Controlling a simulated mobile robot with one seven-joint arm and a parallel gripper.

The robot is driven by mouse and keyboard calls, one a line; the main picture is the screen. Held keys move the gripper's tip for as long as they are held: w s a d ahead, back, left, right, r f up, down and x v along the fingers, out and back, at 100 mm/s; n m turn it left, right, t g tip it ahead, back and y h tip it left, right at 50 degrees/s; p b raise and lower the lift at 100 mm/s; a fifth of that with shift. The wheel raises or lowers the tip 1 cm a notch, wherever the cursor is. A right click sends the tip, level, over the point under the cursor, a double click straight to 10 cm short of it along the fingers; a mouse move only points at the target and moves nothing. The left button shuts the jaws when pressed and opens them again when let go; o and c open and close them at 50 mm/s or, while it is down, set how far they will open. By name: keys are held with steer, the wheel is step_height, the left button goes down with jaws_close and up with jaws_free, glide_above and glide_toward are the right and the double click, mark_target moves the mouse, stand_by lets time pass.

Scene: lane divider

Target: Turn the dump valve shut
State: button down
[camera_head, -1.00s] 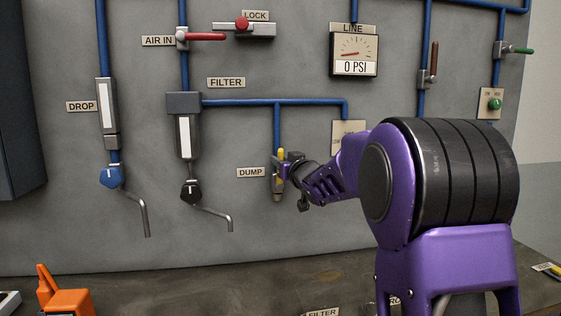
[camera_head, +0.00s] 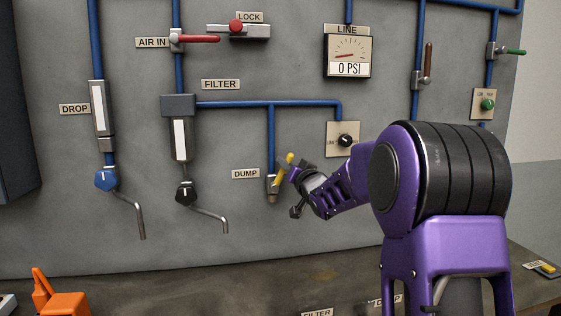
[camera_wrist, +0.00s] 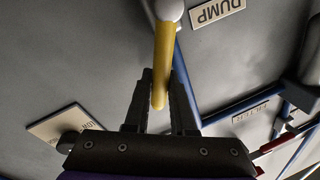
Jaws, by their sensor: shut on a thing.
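The dump valve has a metal body (camera_head: 272,188) at the lower end of a blue drop pipe, right of the DUMP label (camera_head: 245,174). Its yellow handle (camera_head: 282,169) leans up and to the right. My gripper (camera_head: 287,172) is at the handle from the right. In the wrist view the handle (camera_wrist: 163,50) runs between the two dark fingers of my gripper (camera_wrist: 162,88), which are shut on it. The handle's free end lies between the fingers, and its pivot end meets a pale rounded part. My gripper hides part of the handle in the head view.
A filter unit (camera_head: 181,135) with a bent drain tube (camera_head: 211,218) is left of the valve. A selector dial (camera_head: 345,140) sits up and right. The gauge (camera_head: 347,55) reads 0 PSI. An orange object (camera_head: 59,300) is on the bench. Bare wall lies below the valve.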

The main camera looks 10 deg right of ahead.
steer(key=d+f+m+t+h+b, duration=0.1)
steer(key=d+f+m+h+b, duration=0.2)
steer(key=m, duration=1.1)
steer(key=shift+d+f+b, duration=0.55)
steer(key=shift+f+b, duration=0.9)
steer(key=shift+f, duration=0.4)
steer(key=shift+f+m, duration=0.1)
steer(key=shift+m, duration=0.3)
steer(key=c, duration=0.8)
jaws_free()
steer(key=shift+o, duration=0.2)
steer(key=s+f, duration=0.3)
steer(key=s, duration=1.4)
steer(key=shift+f, duration=0.2)
